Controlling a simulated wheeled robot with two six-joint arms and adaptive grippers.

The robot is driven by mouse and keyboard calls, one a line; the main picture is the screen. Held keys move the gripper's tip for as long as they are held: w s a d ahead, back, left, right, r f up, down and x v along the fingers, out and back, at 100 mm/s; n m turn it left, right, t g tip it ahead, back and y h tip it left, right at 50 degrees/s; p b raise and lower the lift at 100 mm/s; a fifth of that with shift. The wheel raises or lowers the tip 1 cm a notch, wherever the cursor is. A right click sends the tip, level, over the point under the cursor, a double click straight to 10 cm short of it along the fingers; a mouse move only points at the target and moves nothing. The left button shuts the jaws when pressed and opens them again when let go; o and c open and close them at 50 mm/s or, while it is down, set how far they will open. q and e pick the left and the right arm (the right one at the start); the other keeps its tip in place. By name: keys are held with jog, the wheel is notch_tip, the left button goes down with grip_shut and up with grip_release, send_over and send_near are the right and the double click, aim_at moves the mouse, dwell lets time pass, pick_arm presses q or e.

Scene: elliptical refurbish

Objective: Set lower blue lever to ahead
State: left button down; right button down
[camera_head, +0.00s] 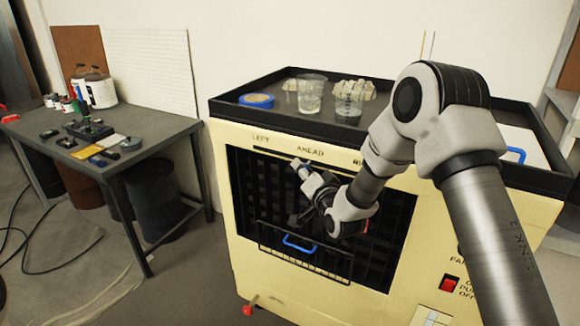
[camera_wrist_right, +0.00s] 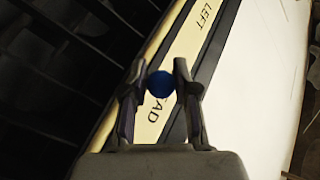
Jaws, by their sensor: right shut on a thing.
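The lower blue lever shows as a round blue knob (camera_wrist_right: 161,84) in the right wrist view. It sits between the two fingertips of my right gripper (camera_wrist_right: 160,78), which is shut on it. In that view the knob lies in front of the "AHEAD" lettering and covers part of it; "LEFT" lies farther up. In the head view my right gripper (camera_head: 312,185) is at the dark grille opening, just below the "AHEAD" label. The knob and its shaft cannot be made out there. My left gripper is not in view.
A cream cabinet (camera_head: 240,235) carries a black tray (camera_head: 225,104) with glasses and blue tape. A wire rack (camera_head: 335,268) with a blue handle (camera_head: 299,245) is below my gripper. A red-knobbed lever (camera_head: 248,309) sticks out low. A cluttered workbench (camera_head: 160,136) stands left.

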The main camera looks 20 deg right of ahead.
jog(key=shift+w+r, duration=0.1)
jog(key=shift+r, duration=0.15)
jog(key=c, duration=0.8)
grip_release()
jog(key=shift+d, duration=0.15)
jog(key=shift+c, duration=0.2)
jog(key=shift+f, duration=0.1)
jog(key=shift+s, duration=0.3)
jog(key=s, duration=1.1)
jog(key=shift+s+a, duration=0.25)
